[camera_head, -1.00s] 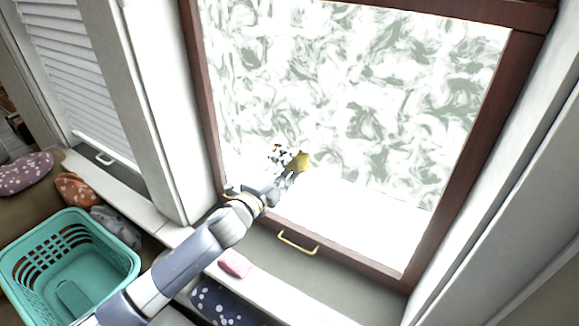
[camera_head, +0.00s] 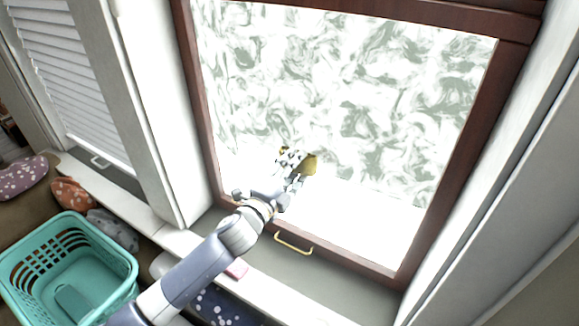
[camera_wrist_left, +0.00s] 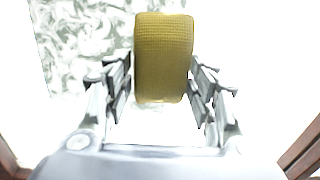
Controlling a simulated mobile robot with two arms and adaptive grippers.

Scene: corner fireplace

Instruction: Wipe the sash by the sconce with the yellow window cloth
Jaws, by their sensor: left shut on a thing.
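The sash is a large window in a dark red-brown frame (camera_head: 460,160), with grey-green swirling smears over the upper and middle glass (camera_head: 350,95). The lower glass (camera_head: 375,222) is plain bright white. My left gripper (camera_head: 293,172) is shut on the yellow window cloth (camera_head: 310,164), in front of the lower middle of the pane. In the left wrist view the cloth (camera_wrist_left: 163,55) stands between the fingers, with smears at upper left. I cannot tell if the cloth touches the glass. No sconce shows, and my right gripper is out of view.
A brass handle (camera_head: 293,242) sticks out from the bottom rail. A teal basket (camera_head: 65,270), cushions (camera_head: 73,193) and a blind (camera_head: 72,85) are at left. A white wall post (camera_head: 165,110) stands beside the sash.

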